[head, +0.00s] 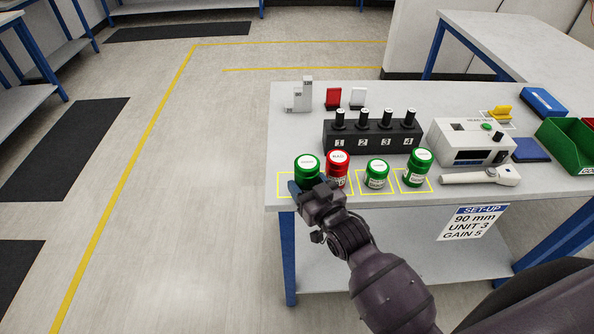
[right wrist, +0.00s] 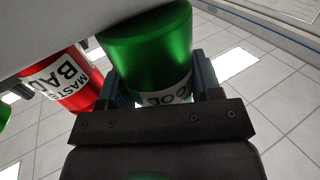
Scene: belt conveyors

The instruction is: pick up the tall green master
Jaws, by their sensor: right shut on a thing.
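A green master (head: 307,163) with a white-labelled lid stands at the left end of a row on the near edge of the table. My right gripper (head: 312,190) is shut on it, and hides its lower part in the head view. In the right wrist view the green master (right wrist: 150,50) sits between the two fingers (right wrist: 163,85), its white label partly covered. A red master (head: 338,165) stands close on its right. A short green master (head: 376,174) and a taller green master (head: 418,167) stand further right. I cannot tell whether the held master touches the table.
A black block (head: 372,137) with several numbered black plugs stands behind the row. A white tester (head: 470,142) and a white handheld device (head: 482,176) are to the right. A green bin (head: 566,147) is at the far right.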

